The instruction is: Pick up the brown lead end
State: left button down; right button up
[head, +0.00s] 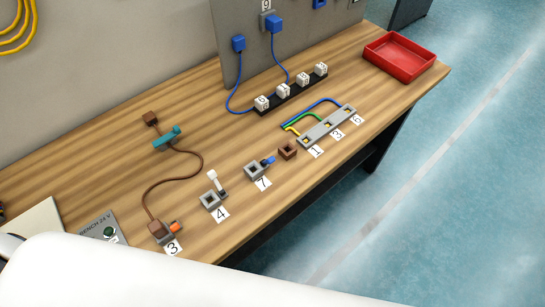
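A brown lead (180,181) lies in a curve on the wooden table at the left. One brown end, a small block (151,118), lies at the back near a teal clamp-like piece (167,138). The lead passes by or under that piece; I cannot tell if it is gripped. The other brown end (157,227) is at the grey socket with an orange lever, by label 3 (173,248). I cannot tell how deep it sits. A white arm link of mine crosses the bottom of the view. Neither of my grippers shows.
Grey sockets stand by labels 4 (220,215) and 7 (263,183). A brown square piece (287,151), a grey strip (327,127) with coloured wires, a black strip (291,95) with white blocks and a red tray (399,55) are further right. An upright panel (240,65) stands behind.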

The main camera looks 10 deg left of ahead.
aim_at(158, 228)
jog(key=j+u, duration=0.15)
jog(key=u, duration=0.25)
jog(key=k+j+u, duration=0.1)
jog(key=u, duration=0.35)
jog(key=j+u, duration=0.25)
jog(key=u, duration=0.15)
jog(key=z, duration=1)
jog(key=k+j+u, duration=0.1)
jog(key=j+u, duration=0.4)
